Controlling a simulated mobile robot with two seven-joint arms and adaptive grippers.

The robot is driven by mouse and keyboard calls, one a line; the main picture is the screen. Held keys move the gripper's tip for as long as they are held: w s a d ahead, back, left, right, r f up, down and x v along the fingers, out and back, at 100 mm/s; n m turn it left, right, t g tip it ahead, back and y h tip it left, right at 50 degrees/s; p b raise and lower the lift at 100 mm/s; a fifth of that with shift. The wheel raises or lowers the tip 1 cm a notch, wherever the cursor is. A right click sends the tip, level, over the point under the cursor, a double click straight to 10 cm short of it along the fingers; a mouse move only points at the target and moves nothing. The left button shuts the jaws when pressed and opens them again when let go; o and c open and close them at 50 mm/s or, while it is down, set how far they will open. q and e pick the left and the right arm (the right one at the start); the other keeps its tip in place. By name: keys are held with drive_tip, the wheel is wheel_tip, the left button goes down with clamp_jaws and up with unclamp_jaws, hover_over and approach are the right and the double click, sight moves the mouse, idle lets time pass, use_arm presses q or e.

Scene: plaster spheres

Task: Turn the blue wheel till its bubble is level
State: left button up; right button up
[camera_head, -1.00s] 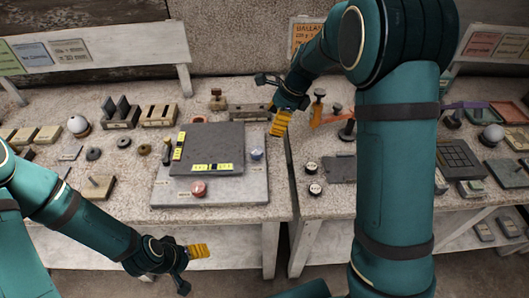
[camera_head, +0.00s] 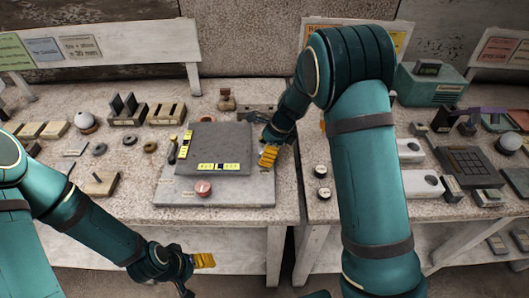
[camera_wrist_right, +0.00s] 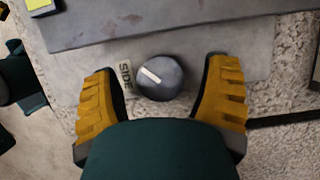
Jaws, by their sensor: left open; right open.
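The blue-grey wheel (camera_wrist_right: 160,77) with a white mark sits between the two orange fingers of my right gripper (camera_wrist_right: 163,95), beside a label reading SIDE. The fingers are open, with gaps on both sides of it. In the head view my right gripper (camera_head: 268,156) covers the wheel at the right edge of the grey base plate (camera_head: 235,198). A dark slab (camera_head: 222,140) on the plate carries two yellow bubble vials, one at its left edge (camera_head: 186,144) and one along its front (camera_head: 218,167). Their bubbles are too small to read. My left gripper (camera_head: 205,260) is open and empty, low before the table.
A red wheel (camera_head: 203,188) sits at the plate's front. Wooden blocks, a white sphere (camera_head: 86,122) and dark rings (camera_head: 150,146) lie left of it. Two round knobs (camera_head: 321,171) stand to the right, across a gap between the tables.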

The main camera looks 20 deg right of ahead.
drive_tip(key=c, duration=1.2)
drive_tip(key=shift+r+n+g+p, duration=0.1)
drive_tip(key=shift+n+g+p, duration=0.4)
drive_tip(key=shift+n+p, duration=0.6)
drive_tip(key=n+g, duration=0.1)
drive_tip(key=n, duration=0.1)
drive_tip(key=shift+n+p, duration=0.3)
drive_tip(key=shift+p, duration=0.05)
drive_tip(key=shift+f, duration=0.2)
drive_tip(key=shift+a, duration=0.1)
drive_tip(key=o, duration=1.2)
drive_tip(key=shift+r, duration=0.1)
